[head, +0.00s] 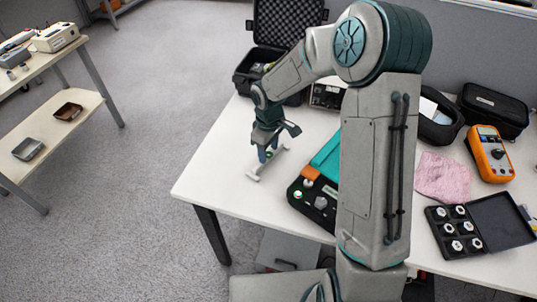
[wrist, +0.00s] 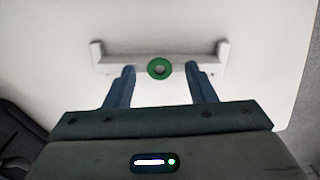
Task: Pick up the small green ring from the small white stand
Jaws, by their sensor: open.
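The small green ring (wrist: 151,69) sits at the middle of the small white stand (wrist: 110,63) in the wrist view. The stand is a low bar with a raised post at each end, and it also shows in the head view (head: 254,175) near the table's left front edge. My gripper (wrist: 160,72) is open, its two blue fingers on either side of the ring with a gap to it on both sides. In the head view my gripper (head: 266,156) points down at the stand and hides the ring. I cannot tell the exact height of the fingertips.
A black device (head: 318,208) with a green-lit button and a teal top stands right of the stand. An open black case (head: 275,35) is behind. An orange multimeter (head: 490,155), a pink cloth (head: 443,178) and a box of several pieces (head: 458,232) lie farther right.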

